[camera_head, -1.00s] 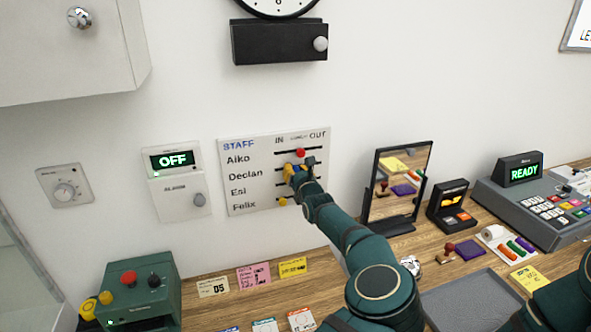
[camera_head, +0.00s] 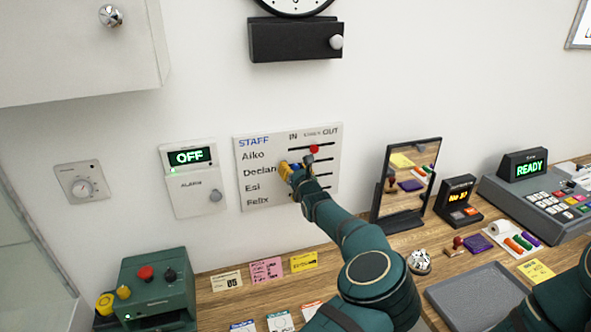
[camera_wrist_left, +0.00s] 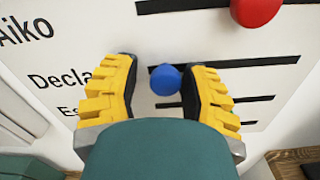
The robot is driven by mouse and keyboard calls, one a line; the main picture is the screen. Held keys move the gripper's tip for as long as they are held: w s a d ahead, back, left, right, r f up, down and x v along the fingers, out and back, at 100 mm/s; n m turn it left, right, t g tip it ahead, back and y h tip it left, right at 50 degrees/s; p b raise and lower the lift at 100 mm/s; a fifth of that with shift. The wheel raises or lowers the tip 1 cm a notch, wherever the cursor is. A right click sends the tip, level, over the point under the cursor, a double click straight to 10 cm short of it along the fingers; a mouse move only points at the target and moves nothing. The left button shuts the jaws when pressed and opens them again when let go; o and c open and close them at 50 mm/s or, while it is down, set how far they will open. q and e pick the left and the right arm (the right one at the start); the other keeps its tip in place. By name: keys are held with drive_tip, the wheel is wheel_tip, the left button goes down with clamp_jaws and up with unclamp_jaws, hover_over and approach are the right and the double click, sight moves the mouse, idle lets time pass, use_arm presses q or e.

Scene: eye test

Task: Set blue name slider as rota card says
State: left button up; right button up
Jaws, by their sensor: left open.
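The white staff board (camera_head: 247,190) on the wall lists Aiko, Declan, Esi and Felix, with IN, a small middle heading and OUT. The blue slider knob (camera_wrist_left: 165,79) is between my left gripper's open fingers in the left wrist view, apparently on Declan's row and nearer the right finger. A red knob (camera_head: 314,148) sits on Aiko's row, right of the middle. A pink card (camera_head: 266,271) with small unreadable writing lies on the counter; I cannot tell which card is the rota.
A cream card (camera_head: 226,281) and a yellow card (camera_head: 303,262) flank the pink one. An alarm panel (camera_head: 193,182) reading OFF is left of the board. A mirror (camera_head: 408,190) stands to the right. My left forearm covers the board's lower right.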

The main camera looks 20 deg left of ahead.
use_arm(q)
drive_tip(key=shift+o, duration=0.3)
drive_tip(key=shift+a, duration=0.1)
drive_tip(key=shift+s+d, duration=0.1)
drive_tip(key=shift+d, duration=0.15)
drive_tip(key=v, duration=1.1)
drive_tip(key=shift+s, duration=0.3)
drive_tip(key=shift+d, duration=0.1)
drive_tip(key=shift+f, duration=0.1)
